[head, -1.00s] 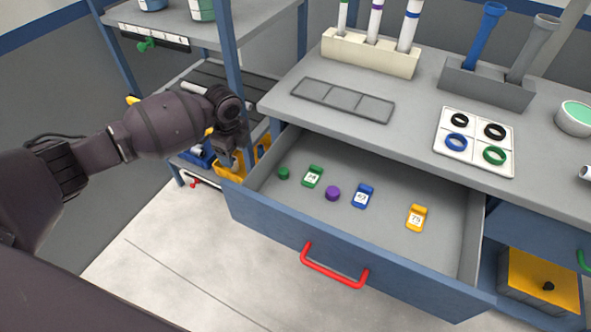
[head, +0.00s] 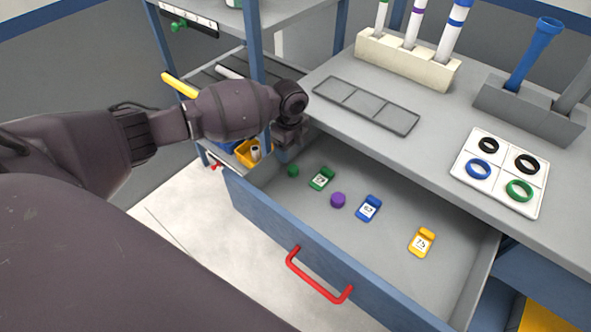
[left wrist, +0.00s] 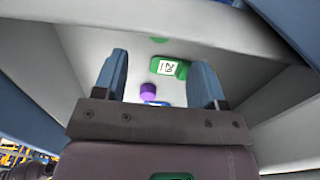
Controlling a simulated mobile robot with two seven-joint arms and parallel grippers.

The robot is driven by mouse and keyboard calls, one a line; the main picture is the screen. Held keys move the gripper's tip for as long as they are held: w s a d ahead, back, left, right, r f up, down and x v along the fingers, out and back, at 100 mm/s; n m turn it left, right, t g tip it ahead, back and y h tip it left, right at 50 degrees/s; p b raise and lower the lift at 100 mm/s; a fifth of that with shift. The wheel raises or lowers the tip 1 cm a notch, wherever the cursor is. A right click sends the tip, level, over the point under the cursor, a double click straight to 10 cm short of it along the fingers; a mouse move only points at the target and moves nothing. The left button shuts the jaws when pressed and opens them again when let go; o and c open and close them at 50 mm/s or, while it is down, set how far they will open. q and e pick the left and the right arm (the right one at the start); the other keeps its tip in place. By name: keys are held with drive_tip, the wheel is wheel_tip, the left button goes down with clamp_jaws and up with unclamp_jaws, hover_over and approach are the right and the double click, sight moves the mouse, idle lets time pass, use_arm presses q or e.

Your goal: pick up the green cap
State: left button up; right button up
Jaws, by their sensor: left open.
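The green cap (head: 293,171) is a small round piece on the floor of the open drawer (head: 330,264), near its left end. My left gripper (head: 287,157) is over the drawer's back left corner, just above and behind the cap in the head view. Its two fingers (left wrist: 161,66) are apart with nothing between them touching. My right gripper is not in view.
A green tag (head: 321,179), a purple cap (head: 338,200), a blue tag (head: 368,208) and a yellow tag (head: 422,242) lie in the drawer. Its walls and the countertop edge are close around the gripper. A yellow bin (head: 247,153) is at the left.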

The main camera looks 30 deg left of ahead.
sight(293, 168)
use_arm(q)
wheel_tip(293, 168, down, 3)
drive_tip(key=shift+r, duration=0.1)
drive_tip(key=shift+f+b, duration=0.35)
drive_tip(key=shift+d+f, duration=0.1)
drive_tip(key=shift+f, duration=0.3)
drive_tip(key=f+b, duration=0.1)
drive_tip(key=f, duration=0.3)
drive_tip(key=shift+d, duration=0.2)
drive_tip(key=shift+r, duration=0.1)
drive_tip(key=shift+c, duration=0.5)
drive_tip(key=c, duration=0.9)
drive_tip(key=shift+r, duration=0.1)
